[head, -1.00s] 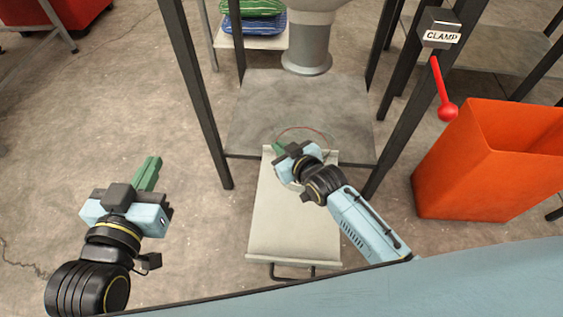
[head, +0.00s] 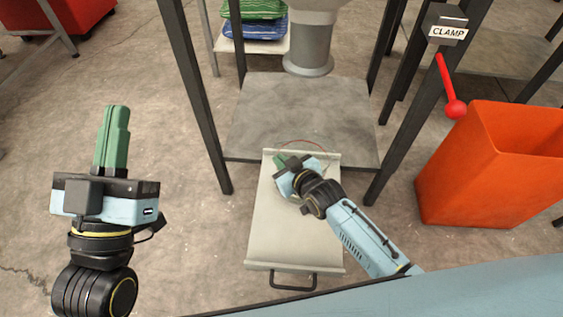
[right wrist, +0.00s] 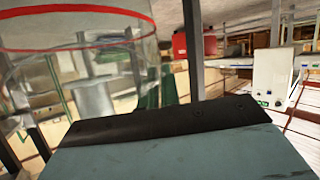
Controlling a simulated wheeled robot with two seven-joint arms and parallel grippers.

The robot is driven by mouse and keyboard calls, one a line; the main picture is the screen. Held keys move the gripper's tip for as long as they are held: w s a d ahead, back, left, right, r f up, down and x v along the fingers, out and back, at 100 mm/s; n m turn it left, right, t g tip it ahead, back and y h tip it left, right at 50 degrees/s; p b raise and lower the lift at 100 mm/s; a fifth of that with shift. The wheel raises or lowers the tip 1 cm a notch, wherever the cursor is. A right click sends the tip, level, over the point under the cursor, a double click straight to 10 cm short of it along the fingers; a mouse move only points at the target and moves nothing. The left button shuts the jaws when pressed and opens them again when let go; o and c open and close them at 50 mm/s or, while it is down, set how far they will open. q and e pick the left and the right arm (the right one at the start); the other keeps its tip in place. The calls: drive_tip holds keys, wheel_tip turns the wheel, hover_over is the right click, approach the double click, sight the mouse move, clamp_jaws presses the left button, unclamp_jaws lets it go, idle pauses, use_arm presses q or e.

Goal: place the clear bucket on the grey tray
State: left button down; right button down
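The clear bucket (right wrist: 85,65) has a red rim and fills the left of the right wrist view. In the head view its thin red rim (head: 303,141) shows over the far end of the grey tray (head: 290,235), a pale flat plate with a dark handle. My right gripper (head: 279,161) is at the bucket's near left side, with its green fingers closed at the bucket wall. The gripper and arm hide much of the bucket, and its contact with the tray cannot be made out. My left gripper (head: 114,130) is empty and shut, left of the tray.
A dark frame with a grey plate (head: 300,105) and a nozzle (head: 308,55) stands beyond the tray. A CLAMP box (head: 447,27) with a red lever (head: 450,88) is on its right post. An orange bin (head: 470,175) stands right.

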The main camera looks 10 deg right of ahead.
drive_tip(key=c, duration=1.6)
unclamp_jaws()
